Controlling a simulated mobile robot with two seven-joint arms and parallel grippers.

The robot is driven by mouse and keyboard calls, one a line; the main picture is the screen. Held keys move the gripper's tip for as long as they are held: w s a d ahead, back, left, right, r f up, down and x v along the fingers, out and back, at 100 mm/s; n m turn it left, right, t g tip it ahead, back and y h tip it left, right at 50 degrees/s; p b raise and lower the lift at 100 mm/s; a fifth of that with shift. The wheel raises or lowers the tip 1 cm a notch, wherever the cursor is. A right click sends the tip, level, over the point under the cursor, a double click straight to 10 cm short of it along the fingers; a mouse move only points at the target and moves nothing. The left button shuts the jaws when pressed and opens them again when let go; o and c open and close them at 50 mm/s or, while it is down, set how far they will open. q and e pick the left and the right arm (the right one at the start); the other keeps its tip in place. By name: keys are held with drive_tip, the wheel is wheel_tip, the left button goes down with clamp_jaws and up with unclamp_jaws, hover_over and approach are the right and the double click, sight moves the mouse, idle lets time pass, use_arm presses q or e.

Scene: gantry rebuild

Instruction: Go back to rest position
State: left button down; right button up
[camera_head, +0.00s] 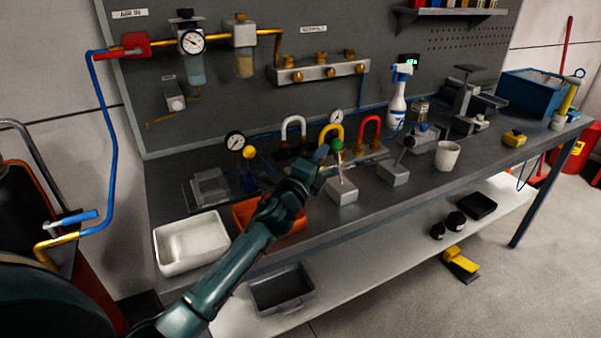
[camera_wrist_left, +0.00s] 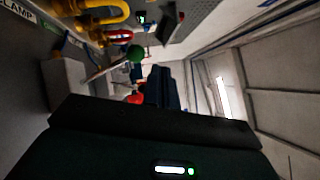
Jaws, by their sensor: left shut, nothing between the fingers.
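My left arm reaches in from the lower left of the head view, over the bench. My left gripper (camera_head: 321,154) is shut and empty, beside a lever with a green ball knob (camera_head: 337,145) on a grey block (camera_head: 342,192). I cannot tell whether the two touch. In the left wrist view the green knob (camera_wrist_left: 135,53) shows just beyond dark parts of my own gripper and wrist, which fill the lower half. My right gripper is not in view.
A white tray (camera_head: 191,258) and an orange tray (camera_head: 294,239) lie near the bench front, the orange one partly behind my arm. White, yellow and red shackles stand behind. A white cup (camera_head: 447,155) stands right. A grey bin (camera_head: 283,291) sits on the lower shelf.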

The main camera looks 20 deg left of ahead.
use_arm(q)
drive_tip(key=s+r, duration=0.1)
drive_tip(key=s, duration=0.7)
drive_tip(key=shift+s+a+r, duration=0.25)
drive_tip(key=shift+s+a, duration=0.05)
drive_tip(key=shift+a, duration=0.1)
drive_tip(key=s+d+f+n+g, duration=0.2)
drive_tip(key=s+f+n, duration=0.2)
drive_tip(key=f, duration=0.4)
drive_tip(key=s+d+f+n+g, duration=0.2)
drive_tip(key=s+f+n+g, duration=0.15)
drive_tip(key=f, duration=0.45)
drive_tip(key=s+d+f+n+g+h, duration=0.1)
drive_tip(key=s+d+f+n+g, duration=0.1)
drive_tip(key=s+f+n, duration=0.4)
drive_tip(key=s+d+f+n+g, duration=0.2)
drive_tip(key=s+f+n, duration=0.4)
drive_tip(key=s, duration=0.5)
drive_tip(key=shift+d+f+h, duration=0.15)
drive_tip(key=shift+d+h, duration=0.25)
drive_tip(key=shift+d, duration=0.45)
drive_tip(key=shift+s, duration=0.1)
